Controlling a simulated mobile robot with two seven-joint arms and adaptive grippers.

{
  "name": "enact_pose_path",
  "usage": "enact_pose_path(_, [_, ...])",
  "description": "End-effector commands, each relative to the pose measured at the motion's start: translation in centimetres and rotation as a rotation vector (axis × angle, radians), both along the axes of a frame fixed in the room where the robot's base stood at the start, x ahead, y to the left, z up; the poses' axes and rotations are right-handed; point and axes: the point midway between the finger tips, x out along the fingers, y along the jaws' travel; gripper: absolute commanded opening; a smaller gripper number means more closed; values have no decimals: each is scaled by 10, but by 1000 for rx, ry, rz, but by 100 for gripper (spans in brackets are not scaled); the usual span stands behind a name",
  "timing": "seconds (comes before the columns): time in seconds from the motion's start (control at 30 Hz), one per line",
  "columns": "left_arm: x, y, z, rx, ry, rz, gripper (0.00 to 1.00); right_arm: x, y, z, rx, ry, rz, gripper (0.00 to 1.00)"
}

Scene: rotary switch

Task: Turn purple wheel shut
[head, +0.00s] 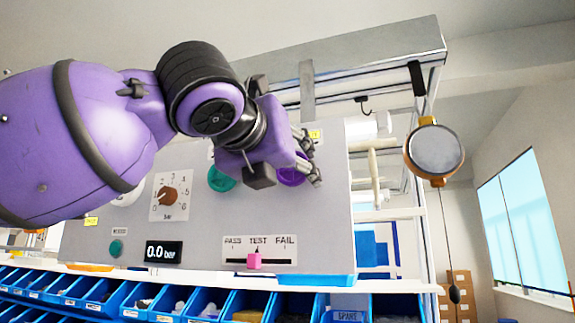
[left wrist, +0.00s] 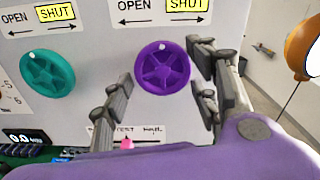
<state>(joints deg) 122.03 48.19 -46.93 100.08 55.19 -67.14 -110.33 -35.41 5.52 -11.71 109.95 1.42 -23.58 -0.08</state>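The purple wheel (left wrist: 161,67) is a round spoked handwheel on a grey panel, under a label with OPEN on the left and a yellow SHUT on the right. In the head view the purple wheel (head: 292,174) is partly hidden behind my left gripper (head: 312,160). I cannot tell whether either finger touches the rim. My right gripper is in neither view.
A teal wheel (left wrist: 47,73) sits left of the purple one. The panel (head: 205,235) also has a red-brown dial (head: 168,197), a 0.0 bar display (head: 164,253) and a pink slider (head: 254,261) near TEST. Blue bins (head: 205,305) line the front below. A round gauge-like object (head: 434,150) hangs at the right.

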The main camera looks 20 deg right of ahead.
Motion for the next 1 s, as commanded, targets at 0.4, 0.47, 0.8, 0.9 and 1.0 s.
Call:
enact_pose_path(0.4, [-6, 4, 5, -7, -9, -1, 62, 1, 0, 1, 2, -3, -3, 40])
enact_pose_path(0.47, [-11, 8, 6, -8, -10, -1, 62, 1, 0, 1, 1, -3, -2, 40])
enact_pose_path(0.8, [-69, 47, 5, -7, -9, -1, 62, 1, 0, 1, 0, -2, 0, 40])
enact_pose_path(0.9, [-83, 57, 4, -5, -8, 0, 62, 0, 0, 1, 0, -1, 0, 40])
enact_pose_path(1.0, [-92, 64, 4, -6, -6, 0, 62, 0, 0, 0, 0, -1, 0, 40])
